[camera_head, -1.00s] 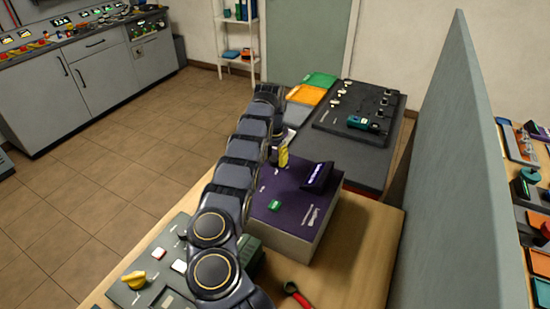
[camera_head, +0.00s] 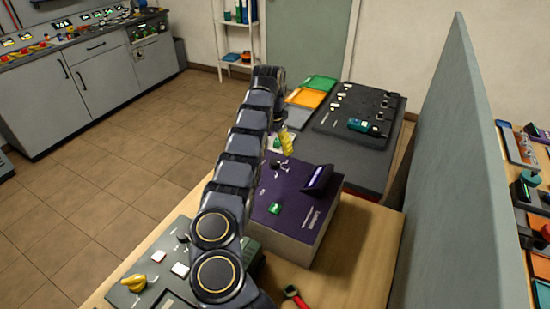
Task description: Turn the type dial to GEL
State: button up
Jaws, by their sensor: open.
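The purple device (camera_head: 293,200) stands on the wooden table, with a green button (camera_head: 275,208), a raised dark display (camera_head: 318,178) and small white markings on top. A small dark knob (camera_head: 275,163) sits near its far left edge, partly beside my arm; it may be the type dial. Its pointer direction and any GEL label are too small to read. My gripper (camera_head: 286,143), with a yellow part showing, is open above and beyond the knob, apart from it. My arm hides the device's left side.
A grey panel with a yellow knob (camera_head: 134,283) and pale buttons is at the lower left. A red-handled tool (camera_head: 296,296) lies at the front. A dark board (camera_head: 357,112) and coloured trays (camera_head: 305,96) are beyond. A tall grey partition (camera_head: 455,180) stands right.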

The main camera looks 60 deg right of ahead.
aim_at(274, 161)
notch_tip(274, 161, up, 6)
jog(key=shift+r, duration=0.1)
dwell(0.7)
jog(key=w+a+r+n+t+y, duration=0.1)
jog(key=w+a+r+n, duration=0.25)
jog(key=w+a, duration=0.4)
jog(key=w+a+r+n+y, duration=0.1)
jog(key=w+a+r+n, duration=0.25)
jog(key=a, duration=0.65)
jog(key=a+r+n, duration=0.2)
jog(key=a+n, duration=0.1)
jog(key=a, duration=0.5)
jog(key=a+r+n, duration=0.2)
jog(key=a+r, duration=0.1)
jog(key=a, duration=0.6)
jog(key=s+a+f+n+g+h, duration=0.15)
jog(key=s+a+n, duration=0.45)
jog(key=s+a, duration=0.95)
jog(key=s+f+n+g, duration=0.1)
jog(key=s+f+n, duration=0.1)
jog(key=s, duration=0.8)
jog(key=shift+s+d+f, duration=0.15)
jog(key=shift+s+f, duration=0.25)
jog(key=shift+f, duration=0.45)
jog(key=shift+h, duration=0.25)
